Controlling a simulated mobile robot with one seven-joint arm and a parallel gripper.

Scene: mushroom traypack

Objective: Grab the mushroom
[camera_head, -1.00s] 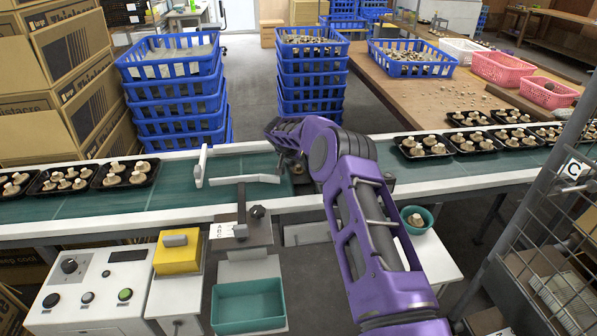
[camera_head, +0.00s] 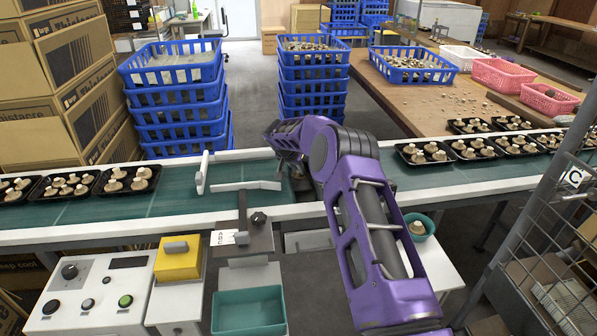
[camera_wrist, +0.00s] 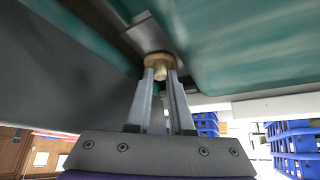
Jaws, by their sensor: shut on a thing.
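A mushroom (camera_wrist: 158,59) with a tan cap and pale stem shows in the wrist view. The two fingers of my gripper (camera_wrist: 160,75) are closed on its stem, cap end away from my palm. A dark gap between green belt surfaces lies right behind the cap; I cannot tell whether the cap touches anything. In the head view my purple arm reaches over the near edge of the conveyor (camera_head: 105,207), and my gripper and the held mushroom are hidden behind it.
Black trays of mushrooms sit on the belt at left (camera_head: 127,185) and right (camera_head: 424,158). A white upright guide (camera_head: 202,174) stands left of my arm. Stacked blue crates (camera_head: 312,85) stand behind. A green bowl (camera_head: 420,237) with a mushroom is at the lower right.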

